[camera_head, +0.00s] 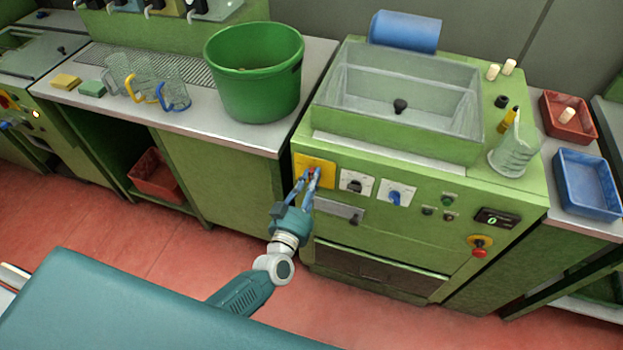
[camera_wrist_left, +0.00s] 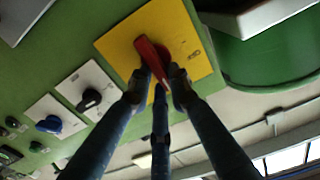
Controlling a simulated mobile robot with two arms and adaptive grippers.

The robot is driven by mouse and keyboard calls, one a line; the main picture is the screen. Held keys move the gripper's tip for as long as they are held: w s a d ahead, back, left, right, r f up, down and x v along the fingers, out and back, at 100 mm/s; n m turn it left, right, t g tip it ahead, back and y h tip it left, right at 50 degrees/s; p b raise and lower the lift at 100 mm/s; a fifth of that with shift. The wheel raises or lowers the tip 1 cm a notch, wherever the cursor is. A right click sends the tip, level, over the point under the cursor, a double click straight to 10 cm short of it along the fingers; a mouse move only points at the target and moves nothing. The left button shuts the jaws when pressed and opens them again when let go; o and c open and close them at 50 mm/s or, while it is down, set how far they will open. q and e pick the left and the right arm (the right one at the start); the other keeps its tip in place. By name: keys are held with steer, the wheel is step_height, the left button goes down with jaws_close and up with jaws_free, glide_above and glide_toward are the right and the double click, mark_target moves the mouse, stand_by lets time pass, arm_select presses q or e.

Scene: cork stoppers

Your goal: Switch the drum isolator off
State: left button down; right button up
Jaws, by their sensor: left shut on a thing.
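The drum isolator is a red rotary handle (camera_wrist_left: 150,58) on a yellow plate (camera_wrist_left: 186,38), on the front of the green machine. In the head view the yellow plate (camera_head: 315,170) is at the upper left of the machine's front panel. My left gripper (camera_head: 312,176) reaches it from below and is shut on the red handle. In the left wrist view the fingers of my left gripper (camera_wrist_left: 160,82) close around the handle's lower part. The handle lies at a slant to the plate. The plate's lettering is too small to read. My right gripper is not in view.
A black knob (camera_head: 354,184) and a blue knob (camera_head: 396,195) sit on white plates to the right. A red emergency button (camera_head: 479,253) is lower right. A green bucket (camera_head: 254,75) stands on the left counter.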

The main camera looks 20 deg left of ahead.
arm_select(q)
steer(key=shift+n, duration=0.3)
steer(key=n, duration=0.1)
steer(key=n+b, duration=0.1)
steer(key=shift+a+f+n, duration=0.1)
steer(key=shift+a+n, duration=0.2)
steer(key=shift+a+f+n+b, duration=0.25)
steer(key=shift+n+b, duration=0.8)
steer(key=shift+n, duration=1.4)
steer(key=shift+a+f+n+b, duration=0.25)
steer(key=shift+n+b, duration=0.8)
steer(key=shift+n, duration=1.35)
steer(key=shift+a+f+n+b, duration=0.25)
steer(key=shift+n+b, duration=0.8)
steer(key=shift+n, duration=1.4)
steer(key=shift+a+r, duration=0.1)
steer(key=c, duration=1.6)
jaws_free()
